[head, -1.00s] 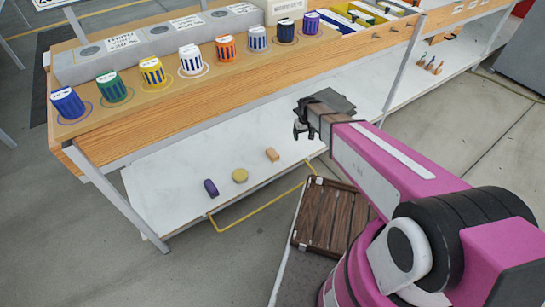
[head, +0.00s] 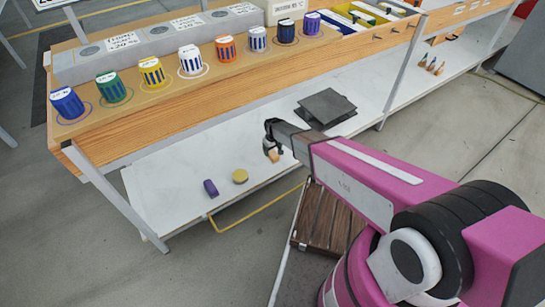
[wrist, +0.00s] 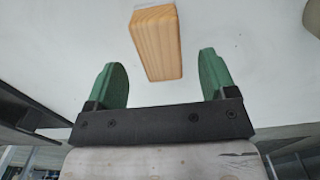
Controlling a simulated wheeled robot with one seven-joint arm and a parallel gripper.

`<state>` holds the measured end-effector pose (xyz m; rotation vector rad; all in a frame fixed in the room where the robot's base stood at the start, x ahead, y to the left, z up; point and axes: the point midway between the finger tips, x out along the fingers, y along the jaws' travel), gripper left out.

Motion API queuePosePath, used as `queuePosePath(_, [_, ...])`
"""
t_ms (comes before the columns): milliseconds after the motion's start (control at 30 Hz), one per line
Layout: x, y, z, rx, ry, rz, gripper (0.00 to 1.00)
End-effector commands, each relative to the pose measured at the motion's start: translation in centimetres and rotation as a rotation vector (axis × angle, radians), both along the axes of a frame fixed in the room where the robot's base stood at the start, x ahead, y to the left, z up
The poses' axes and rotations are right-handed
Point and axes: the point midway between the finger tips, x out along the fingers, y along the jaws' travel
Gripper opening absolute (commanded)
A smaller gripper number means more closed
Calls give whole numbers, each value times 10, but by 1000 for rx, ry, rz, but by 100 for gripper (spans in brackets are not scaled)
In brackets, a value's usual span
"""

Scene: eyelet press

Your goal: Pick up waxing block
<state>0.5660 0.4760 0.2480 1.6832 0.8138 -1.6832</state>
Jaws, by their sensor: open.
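A small pale wooden block (wrist: 157,45), which I take to be the waxing block, lies on the white lower shelf (head: 185,165). In the head view the block (head: 273,157) is partly hidden by my gripper (head: 270,146). In the wrist view my gripper (wrist: 160,70) is open, with its two green fingers apart. The block is ahead of the fingers, roughly centred between them, its near end close to the level of the fingertips. A gap shows on both sides, and neither finger touches it.
A purple block (head: 210,188) and a yellow round piece (head: 240,176) lie to the left on the shelf. A dark square plate (head: 326,108) is to the right. The wooden upper bench (head: 150,115), with several coloured pots, overhangs the shelf.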

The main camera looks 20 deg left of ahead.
Motion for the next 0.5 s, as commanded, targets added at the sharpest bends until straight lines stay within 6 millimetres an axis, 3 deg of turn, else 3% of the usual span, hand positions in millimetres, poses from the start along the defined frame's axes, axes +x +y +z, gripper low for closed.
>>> queuePosePath(500, [1,1,-53,0,0,-1,78])
